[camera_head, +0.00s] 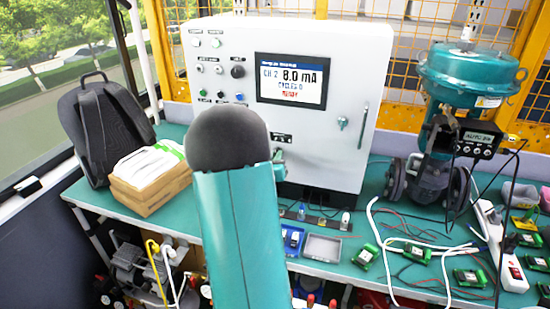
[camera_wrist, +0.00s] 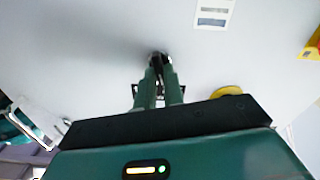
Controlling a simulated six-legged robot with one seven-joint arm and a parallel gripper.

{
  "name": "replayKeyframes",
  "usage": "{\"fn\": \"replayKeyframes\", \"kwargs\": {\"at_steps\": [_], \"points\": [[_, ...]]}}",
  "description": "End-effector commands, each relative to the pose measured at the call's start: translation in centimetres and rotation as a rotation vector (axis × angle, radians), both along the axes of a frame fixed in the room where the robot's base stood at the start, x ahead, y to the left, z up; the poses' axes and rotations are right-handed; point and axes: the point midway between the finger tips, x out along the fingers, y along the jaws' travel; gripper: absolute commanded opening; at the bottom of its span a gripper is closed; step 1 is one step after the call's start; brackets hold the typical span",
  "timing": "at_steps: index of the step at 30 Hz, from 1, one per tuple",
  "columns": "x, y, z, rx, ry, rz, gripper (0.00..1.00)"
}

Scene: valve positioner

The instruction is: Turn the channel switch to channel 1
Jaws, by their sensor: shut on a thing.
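The white control cabinet (camera_head: 335,155) stands at the back of the bench. Its screen (camera_head: 291,80) reads CH 2 and 8.0 mA. My gripper (camera_wrist: 158,66) is at the cabinet's front face, its two green fingers close together around a small dark knob (camera_wrist: 156,57), which appears to be the channel switch. The fingers cover most of it, so its pointing direction cannot be read. In the head view my arm hides most of the gripper and the knob.
A larger black knob (camera_head: 237,71) and several buttons are on the cabinet's upper left. A teal valve actuator (camera_head: 465,70) stands at right. Cables and small green modules cover the right bench.

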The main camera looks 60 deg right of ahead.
Motion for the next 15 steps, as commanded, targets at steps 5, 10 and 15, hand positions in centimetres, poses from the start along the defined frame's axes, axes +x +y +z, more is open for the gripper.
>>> {"fn": "replayKeyframes", "kwargs": {"at_steps": [5, 10, 15], "points": [[0.06, 0.03, 0.01, -0.006, 0.035, 0.001, 0.00], [0.16, 0.06, 0.00, -0.019, 0.117, 0.002, 0.00], [0.25, 0.09, -0.03, -0.038, 0.233, 0.003, 0.00]]}}
